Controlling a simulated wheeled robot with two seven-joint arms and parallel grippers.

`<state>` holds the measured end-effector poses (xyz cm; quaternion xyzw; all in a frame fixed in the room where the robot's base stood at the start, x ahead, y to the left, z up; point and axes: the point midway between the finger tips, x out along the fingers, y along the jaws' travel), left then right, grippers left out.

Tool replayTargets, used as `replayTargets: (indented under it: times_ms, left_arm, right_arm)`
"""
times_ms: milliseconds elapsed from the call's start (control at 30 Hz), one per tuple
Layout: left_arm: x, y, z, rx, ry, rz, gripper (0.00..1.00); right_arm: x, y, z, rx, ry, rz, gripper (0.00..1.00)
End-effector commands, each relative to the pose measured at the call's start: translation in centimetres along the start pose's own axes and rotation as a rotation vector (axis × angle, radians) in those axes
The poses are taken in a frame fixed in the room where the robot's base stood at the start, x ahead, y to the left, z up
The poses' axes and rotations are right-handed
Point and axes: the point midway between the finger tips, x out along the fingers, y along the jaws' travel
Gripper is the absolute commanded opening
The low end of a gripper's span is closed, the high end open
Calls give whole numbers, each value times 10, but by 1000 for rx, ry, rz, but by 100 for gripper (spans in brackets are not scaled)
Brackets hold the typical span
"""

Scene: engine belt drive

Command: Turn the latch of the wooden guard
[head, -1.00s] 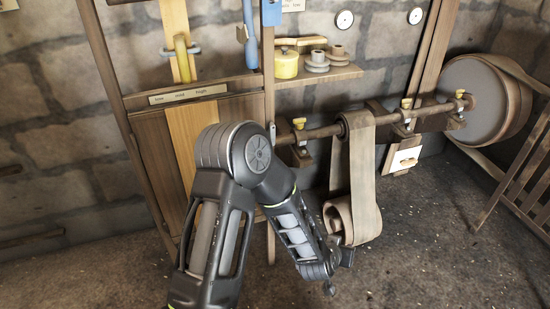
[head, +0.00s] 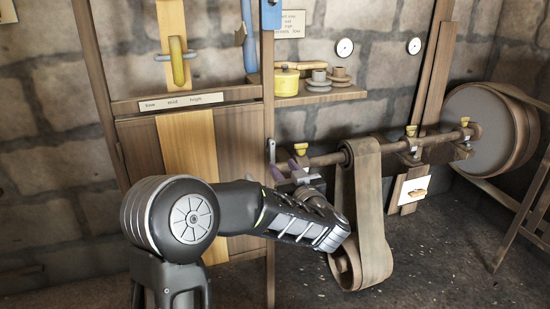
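The wooden guard (head: 140,155) is a brown panel with a paler upright board, low in the wooden frame at left. A small pale metal piece that looks like its latch (head: 271,151) stands upright on the frame's right post. My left gripper (head: 290,168) is just right of this piece, near the left shaft bearing. Its purple-tinted fingers look spread apart with nothing between them. I cannot tell whether a finger touches the latch. My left arm covers the lower part of the guard. My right gripper is not in view.
A wooden shaft (head: 325,159) carries a wide hanging belt (head: 370,215) close to my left forearm's right end. A shelf (head: 330,94) above holds a yellow pot (head: 286,83) and small pulleys. A large drum (head: 485,130) stands at right.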

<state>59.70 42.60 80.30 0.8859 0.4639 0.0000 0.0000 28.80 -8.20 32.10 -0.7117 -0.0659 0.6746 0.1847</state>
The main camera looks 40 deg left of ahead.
Motion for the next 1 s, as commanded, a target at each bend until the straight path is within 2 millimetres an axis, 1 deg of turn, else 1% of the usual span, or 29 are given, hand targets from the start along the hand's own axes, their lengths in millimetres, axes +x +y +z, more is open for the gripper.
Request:
replayTargets:
  times_ms: [167, 400, 500, 633, 833, 867, 1000]
  left_arm:
    - [22, -1, 2, -1, 0, -3, 37]
    - [59, -1, 2, -1, 0, -2, 37]
    - [68, 0, 2, 0, 0, -1, 37]
    - [73, 0, 1, 1, 0, 1, 37]
    - [73, 0, 0, 1, 0, 1, 37]
    - [73, 0, 0, 0, 0, 1, 36]
    - [73, 0, 0, 0, 0, 1, 24]
  right_arm:
    - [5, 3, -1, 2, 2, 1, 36]
    - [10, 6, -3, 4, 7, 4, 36]
    - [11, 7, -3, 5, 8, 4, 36]
    - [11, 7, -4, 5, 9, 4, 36]
    - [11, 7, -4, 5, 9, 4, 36]
    - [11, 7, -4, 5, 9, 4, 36]
    - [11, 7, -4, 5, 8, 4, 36]
